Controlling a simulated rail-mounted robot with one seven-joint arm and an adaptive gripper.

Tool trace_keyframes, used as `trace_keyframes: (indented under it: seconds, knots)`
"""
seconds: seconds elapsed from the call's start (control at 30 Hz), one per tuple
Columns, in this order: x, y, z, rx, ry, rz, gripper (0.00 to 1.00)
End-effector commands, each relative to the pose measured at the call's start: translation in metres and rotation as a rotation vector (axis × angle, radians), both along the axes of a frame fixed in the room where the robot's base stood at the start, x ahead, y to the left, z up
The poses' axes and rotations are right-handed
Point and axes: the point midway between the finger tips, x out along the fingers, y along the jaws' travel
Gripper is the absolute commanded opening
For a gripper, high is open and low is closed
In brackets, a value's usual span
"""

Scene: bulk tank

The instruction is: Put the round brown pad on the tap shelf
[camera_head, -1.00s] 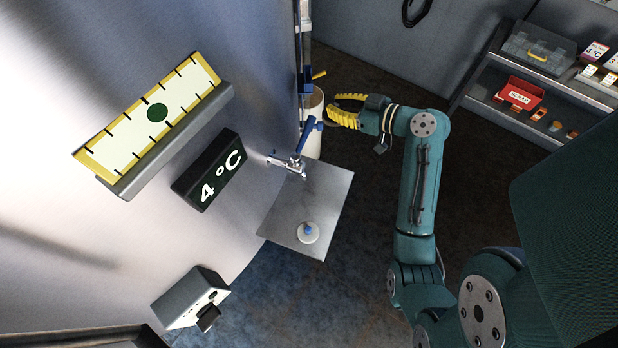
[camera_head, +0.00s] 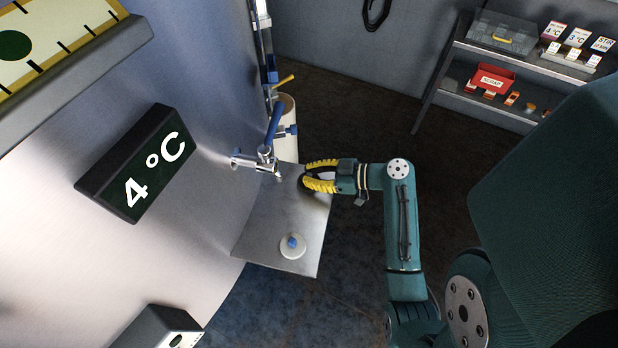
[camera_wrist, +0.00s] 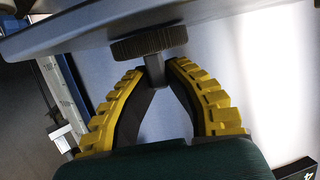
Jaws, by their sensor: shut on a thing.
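The round brown pad (camera_wrist: 150,44) shows in the wrist view as a dark disc with a ridged edge and a short grey stem. My gripper (camera_wrist: 157,64) is shut on this stem with its yellow fingertips. The tap shelf (camera_head: 262,222) is a bare metal plate against the tank, under the tap (camera_head: 262,162). In the head view, my gripper (camera_head: 306,176) is over the shelf's right side, near the tap. The pad is mostly hidden there by the fingers. In the wrist view, the shelf (camera_wrist: 90,38) lies close to the pad; I cannot tell whether they touch.
A white cylinder (camera_head: 286,125) stands behind the shelf. A 4 °C sign (camera_head: 137,165) is on the tank wall. The middle of the shelf is clear.

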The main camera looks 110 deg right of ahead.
Motion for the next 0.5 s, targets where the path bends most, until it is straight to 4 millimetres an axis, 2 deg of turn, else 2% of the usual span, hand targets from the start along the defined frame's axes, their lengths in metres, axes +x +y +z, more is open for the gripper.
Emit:
trace_keyframes:
  seconds: [0.3, 0.33, 0.4, 0.47, 0.5]
  knots:
    - [-0.0002, -0.0005, -0.0051, -0.002, 0.001, 0.0, 0.0]
    - [-0.0002, -0.0005, -0.005, -0.002, 0.001, 0.0, 0.17]
    - [-0.0002, -0.0004, -0.0039, -0.002, 0.001, 0.0, 0.3]
    - [-0.0002, -0.0004, -0.0039, -0.002, 0.001, 0.0, 0.39]
    - [-0.0002, -0.0004, -0.0038, -0.002, 0.001, 0.0, 0.39]
